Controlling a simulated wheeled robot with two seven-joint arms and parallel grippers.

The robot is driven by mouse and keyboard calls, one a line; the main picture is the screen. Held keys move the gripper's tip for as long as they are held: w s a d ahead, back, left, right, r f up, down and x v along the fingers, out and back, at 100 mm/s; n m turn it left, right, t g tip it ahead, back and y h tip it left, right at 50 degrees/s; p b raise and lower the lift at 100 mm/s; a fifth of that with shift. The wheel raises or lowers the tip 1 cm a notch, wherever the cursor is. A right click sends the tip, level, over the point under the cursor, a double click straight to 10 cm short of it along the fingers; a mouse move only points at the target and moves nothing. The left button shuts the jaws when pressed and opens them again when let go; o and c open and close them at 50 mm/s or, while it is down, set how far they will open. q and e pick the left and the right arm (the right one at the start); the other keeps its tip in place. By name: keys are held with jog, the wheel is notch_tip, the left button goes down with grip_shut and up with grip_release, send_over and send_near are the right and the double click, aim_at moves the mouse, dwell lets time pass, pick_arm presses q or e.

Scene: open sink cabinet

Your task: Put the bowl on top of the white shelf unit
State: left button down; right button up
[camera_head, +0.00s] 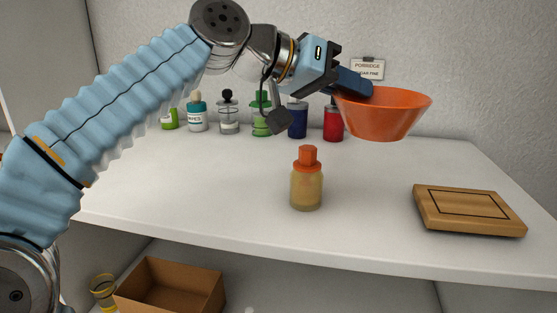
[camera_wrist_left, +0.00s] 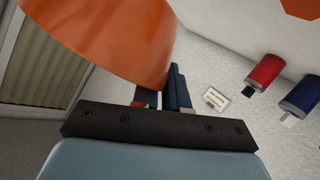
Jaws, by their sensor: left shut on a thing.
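An orange bowl (camera_head: 385,117) is held in the air above the back right of a white top surface (camera_head: 220,190), which appears to be the top of the white shelf unit. My left gripper (camera_head: 355,84) is shut on the bowl's left rim. The bowl looks close to upright in the head view. In the left wrist view the bowl (camera_wrist_left: 110,35) fills the upper left, beside the dark blue fingers (camera_wrist_left: 165,95). Its underside is apart from the surface as far as I can tell. My right gripper is not in view.
An orange-capped bottle (camera_head: 306,182) stands mid-surface. A wooden board (camera_head: 468,210) lies at the right. Several bottles and jars, including a red one (camera_head: 333,124), line the back wall below a small sign (camera_head: 368,68). A brown box (camera_head: 172,287) sits below. The surface's left middle is clear.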

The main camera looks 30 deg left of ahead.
pick_arm(q)
jog(key=s+a+f+n+t+y+b, duration=0.1)
jog(key=a+n+t+y, duration=0.15)
jog(key=a, duration=0.55)
jog(key=s+a+f+n+t+y, duration=0.1)
jog(key=a+n+y, duration=0.2)
jog(key=a, duration=0.6)
jog(key=shift+g, duration=0.25)
jog(key=w+a+f, duration=0.2)
jog(key=w, duration=0.1)
jog(key=w+a+f, duration=0.6)
jog(key=w, duration=0.1)
jog(key=shift+f, duration=0.25)
jog(key=shift+w+f, duration=0.2)
jog(key=shift+f, duration=0.05)
jog(key=shift+w+a+f, duration=0.15)
jog(key=shift+f, duration=0.85)
jog(key=shift+w+a+f, duration=0.15)
jog(key=shift+f, duration=0.8)
jog(key=c, duration=1.2)
grip_release()
jog(key=shift+o, duration=0.2)
